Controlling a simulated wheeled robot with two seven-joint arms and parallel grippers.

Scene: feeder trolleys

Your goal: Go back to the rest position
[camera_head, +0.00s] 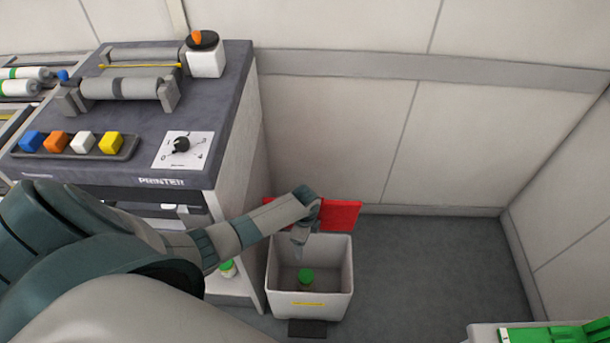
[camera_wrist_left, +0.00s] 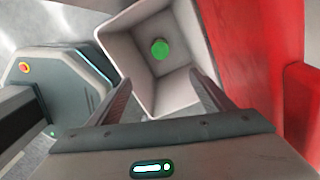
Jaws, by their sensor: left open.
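My left arm reaches in from the left in the head view, and its gripper (camera_head: 299,247) hangs over the white bin (camera_head: 310,303) on the floor. In the left wrist view the two fingers of the left gripper (camera_wrist_left: 160,88) are spread apart with nothing between them. The white bin (camera_wrist_left: 186,98) lies beyond the fingers. A green round item (camera_head: 306,275) sits on the bottom of the bin, apart from the fingers; it also shows in the left wrist view (camera_wrist_left: 160,49). My right gripper is not in view.
A printer trolley (camera_head: 228,110) stands left of the bin, with coloured buttons (camera_head: 70,143), a dial (camera_head: 181,145) and a roller (camera_head: 120,88) on top. A red panel (camera_head: 340,214) is behind the bin. Free floor (camera_head: 430,260) lies to the right. A green-topped object (camera_head: 555,336) is at lower right.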

